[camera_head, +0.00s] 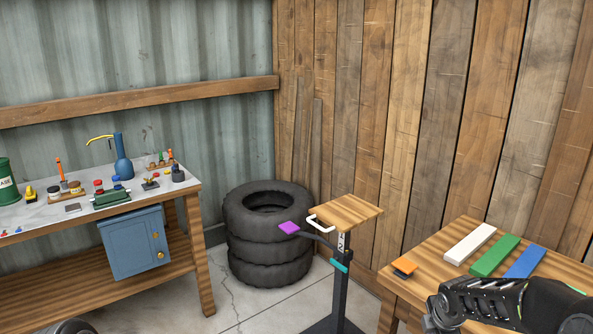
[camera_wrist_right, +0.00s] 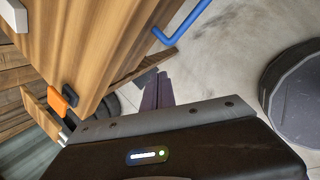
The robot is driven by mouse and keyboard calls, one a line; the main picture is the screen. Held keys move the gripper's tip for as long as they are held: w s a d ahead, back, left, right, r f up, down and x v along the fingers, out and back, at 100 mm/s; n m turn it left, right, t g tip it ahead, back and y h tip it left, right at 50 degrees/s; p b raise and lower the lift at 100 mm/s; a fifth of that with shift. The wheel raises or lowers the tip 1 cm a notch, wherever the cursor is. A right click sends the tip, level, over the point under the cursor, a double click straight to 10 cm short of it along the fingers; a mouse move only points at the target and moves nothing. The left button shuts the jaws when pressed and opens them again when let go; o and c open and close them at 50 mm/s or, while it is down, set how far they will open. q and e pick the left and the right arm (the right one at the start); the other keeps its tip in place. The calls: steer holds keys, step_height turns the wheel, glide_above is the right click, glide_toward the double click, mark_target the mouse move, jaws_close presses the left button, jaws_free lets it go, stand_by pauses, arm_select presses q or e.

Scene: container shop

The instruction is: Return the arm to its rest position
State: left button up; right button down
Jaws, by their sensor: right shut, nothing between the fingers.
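My right arm (camera_head: 490,303) comes in at the lower right of the head view, in front of the wooden table (camera_head: 445,262) at the right. In the right wrist view my right gripper (camera_wrist_right: 157,91) shows two narrow dark fingers close together, shut with nothing between them. The fingers are over the floor beside a wooden table edge and touch nothing that I can see. My left gripper is not in view.
The right table carries white (camera_head: 470,243), green (camera_head: 495,255) and blue (camera_head: 525,262) strips and an orange block (camera_head: 404,266). A small wooden stand (camera_head: 345,212) and stacked tyres (camera_head: 268,235) stand left of it. A cluttered workbench (camera_head: 60,222) is farther left.

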steer(key=s+a+f+m+y, duration=0.2)
steer(key=s+a+f+m, duration=0.3)
steer(key=a+f+m, duration=0.4)
steer(key=s+a+f+m+y, duration=0.3)
steer(key=s+a+f+m, duration=0.35)
steer(key=a, duration=0.55)
steer(key=s+a+f+m+g, duration=0.2)
steer(key=s+a+f, duration=0.1)
steer(key=s, duration=0.6)
steer(key=s+a+f+m+g+p, duration=0.1)
steer(key=s+a, duration=0.4)
steer(key=s, duration=0.5)
step_height(320, 180, down, 3)
steer(key=shift+s+a+r+m+g+y+p, duration=0.1)
steer(key=shift+s+a+m+g+y+p, duration=0.15)
steer(key=shift+a+m+g+y+p, duration=0.15)
